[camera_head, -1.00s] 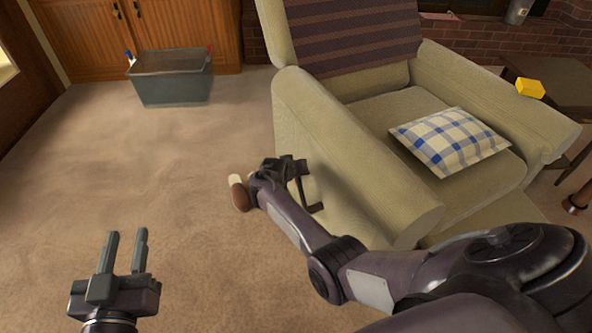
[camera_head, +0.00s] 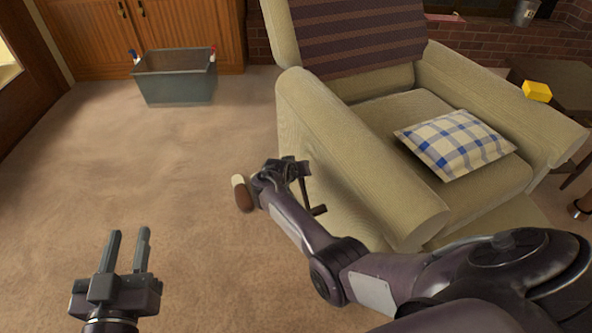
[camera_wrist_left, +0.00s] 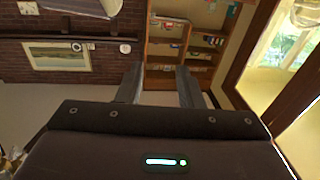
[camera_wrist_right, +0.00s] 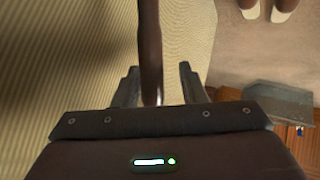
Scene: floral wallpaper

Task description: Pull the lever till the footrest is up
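The beige recliner armchair (camera_head: 345,165) stands at the right, with a dark brown lever (camera_head: 319,210) at its near-left side. My right gripper (camera_head: 296,168) is beside that side of the chair, at the lever. In the right wrist view, the lever (camera_wrist_right: 149,40) runs between the two spread fingers, with a gap on each side; whether a finger touches it is unclear. The chair's front, where the footrest would be, is partly hidden behind my right arm. My left gripper (camera_head: 129,240) is open and empty over the carpet at lower left.
Brown and cream slippers (camera_head: 242,194) lie on the carpet beside my right gripper. A grey bin (camera_head: 178,80) stands before the wooden cabinet (camera_head: 195,32). A checked pillow (camera_head: 455,145) lies on the seat. The carpet at left is clear.

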